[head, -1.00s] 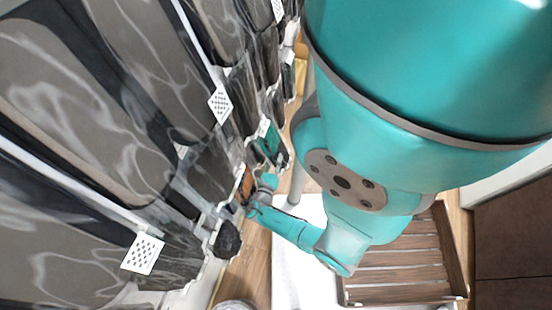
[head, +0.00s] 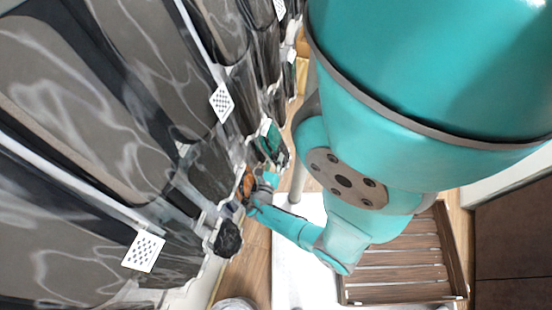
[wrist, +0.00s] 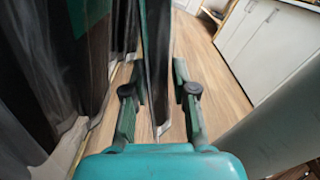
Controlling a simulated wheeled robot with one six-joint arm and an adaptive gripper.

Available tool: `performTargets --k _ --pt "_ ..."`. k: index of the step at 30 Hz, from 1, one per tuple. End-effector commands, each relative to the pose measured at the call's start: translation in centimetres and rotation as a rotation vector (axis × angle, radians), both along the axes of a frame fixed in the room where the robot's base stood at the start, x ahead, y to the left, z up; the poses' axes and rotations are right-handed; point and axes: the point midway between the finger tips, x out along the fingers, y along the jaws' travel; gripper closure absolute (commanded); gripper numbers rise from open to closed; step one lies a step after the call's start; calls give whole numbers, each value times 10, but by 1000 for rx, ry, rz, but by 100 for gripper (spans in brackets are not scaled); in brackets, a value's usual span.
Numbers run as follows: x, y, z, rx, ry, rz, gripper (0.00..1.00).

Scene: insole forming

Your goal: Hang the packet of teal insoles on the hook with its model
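My gripper (wrist: 160,92) shows in the wrist view with its two fingers apart. A thin dark packet (wrist: 157,50) hangs edge-on between them, with a gap visible beside the lower fingers; its colour face is turned away. In the head view my gripper (head: 264,184) is small and low beside the rows of hanging packets. A packet with teal insoles (head: 270,138) hangs just above it in the picture, among the dark ones. I cannot tell whether this is the packet between my fingers. The hook tips there are too small to make out.
Large packets of grey-black insoles (head: 80,110) fill the left, with white dotted tags (head: 144,251) at the rail ends. An orange item (head: 248,183) is close to my gripper. A slatted wooden crate (head: 400,262) lies at lower right. White cabinets (wrist: 268,40) stand beyond open wooden floor.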

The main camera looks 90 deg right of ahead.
Motion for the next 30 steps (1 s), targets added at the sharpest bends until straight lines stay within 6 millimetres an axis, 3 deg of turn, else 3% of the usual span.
performTargets --k 1,3,16,30 --pt "0 0 0 0 0 0 57" --pt "0 0 0 0 0 0 47" --pt "2 5 0 0 0 2 47" --pt "15 42 0 -1 -2 5 47"
